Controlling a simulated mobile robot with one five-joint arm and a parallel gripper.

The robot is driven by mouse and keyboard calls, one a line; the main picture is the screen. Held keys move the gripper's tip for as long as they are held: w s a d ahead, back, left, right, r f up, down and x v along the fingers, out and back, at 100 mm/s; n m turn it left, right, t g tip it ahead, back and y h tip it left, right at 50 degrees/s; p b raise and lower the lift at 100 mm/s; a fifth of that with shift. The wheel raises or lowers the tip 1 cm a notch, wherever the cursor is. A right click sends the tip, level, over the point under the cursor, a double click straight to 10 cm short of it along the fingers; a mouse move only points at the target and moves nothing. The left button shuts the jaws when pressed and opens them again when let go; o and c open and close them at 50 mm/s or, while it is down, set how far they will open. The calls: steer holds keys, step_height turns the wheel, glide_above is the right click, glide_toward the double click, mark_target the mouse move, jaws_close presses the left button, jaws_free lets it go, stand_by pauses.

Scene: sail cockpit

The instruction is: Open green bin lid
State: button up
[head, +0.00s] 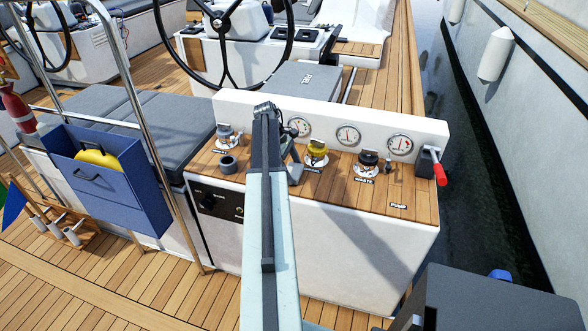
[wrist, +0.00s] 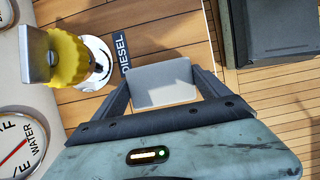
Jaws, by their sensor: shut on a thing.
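No green bin or green lid can be made out in either view. My gripper (head: 294,166) is above the wooden console top, just left of the yellow diesel cap (head: 317,150). In the wrist view, a flat light-grey piece (wrist: 163,83) lies between the two fingers of my gripper (wrist: 162,88), and they are shut on it. What this piece belongs to cannot be told. The yellow cap (wrist: 68,58) with its metal handle is beside the fingers, apart from them.
The console (head: 340,235) carries gauges (head: 348,135), a black waste cap (head: 368,160) and a red-handled lever (head: 438,172). A blue box (head: 115,190) with something yellow inside hangs at left. A dark grey box (head: 490,302) is at lower right. Teak deck (head: 90,275) is open at lower left.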

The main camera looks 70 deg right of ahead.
steer(key=o, duration=1)
steer(key=shift+o, duration=0.2)
steer(key=p+v, duration=1.1)
steer(key=v, duration=0.1)
steer(key=shift+r, duration=0.1)
